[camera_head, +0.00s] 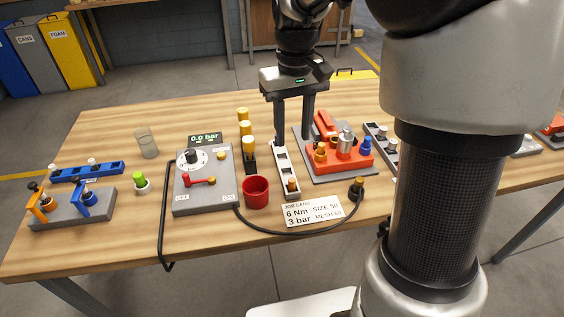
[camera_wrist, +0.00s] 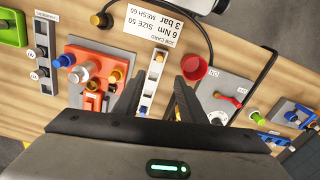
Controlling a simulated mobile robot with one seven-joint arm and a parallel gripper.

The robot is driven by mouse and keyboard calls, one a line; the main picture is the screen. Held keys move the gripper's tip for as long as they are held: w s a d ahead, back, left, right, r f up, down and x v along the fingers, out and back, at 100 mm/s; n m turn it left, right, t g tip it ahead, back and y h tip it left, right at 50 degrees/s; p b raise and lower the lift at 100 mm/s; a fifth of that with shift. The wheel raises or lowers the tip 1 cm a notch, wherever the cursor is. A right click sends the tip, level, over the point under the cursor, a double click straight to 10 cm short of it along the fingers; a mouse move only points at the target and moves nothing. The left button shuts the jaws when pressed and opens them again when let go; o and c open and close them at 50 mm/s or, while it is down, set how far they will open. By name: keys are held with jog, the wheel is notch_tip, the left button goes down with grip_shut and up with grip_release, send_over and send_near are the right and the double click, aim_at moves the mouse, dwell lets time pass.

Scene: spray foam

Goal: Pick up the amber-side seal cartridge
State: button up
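No label marks the amber-side seal cartridge. A short amber cylinder (camera_head: 320,153) stands on the left side of the red block (camera_head: 345,165), with a silver nozzle (camera_head: 346,137) in the middle and a blue cylinder (camera_head: 366,145) on the right. The amber cylinder also shows in the wrist view (camera_wrist: 116,76). My gripper (camera_head: 294,138) points down, open and empty, left of the red block. In the wrist view its fingers (camera_wrist: 157,88) straddle the line of a narrow white holder (camera_wrist: 152,78). That holder carries a small amber piece (camera_head: 291,185) at its near end.
A red cup (camera_head: 256,192), a black rack with yellow-capped cylinders (camera_head: 249,147) and a grey pressure panel (camera_head: 205,190) stand left of the holder. A job card (camera_head: 313,212) and black hose lie in front. A grey rack (camera_head: 383,142) stands right of the red block.

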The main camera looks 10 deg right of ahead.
aim_at(292, 180)
notch_tip(292, 180, down, 14)
jog(key=b, duration=0.2)
jog(key=shift+d+b, duration=0.1)
jog(key=shift+b, duration=0.2)
grip_shut()
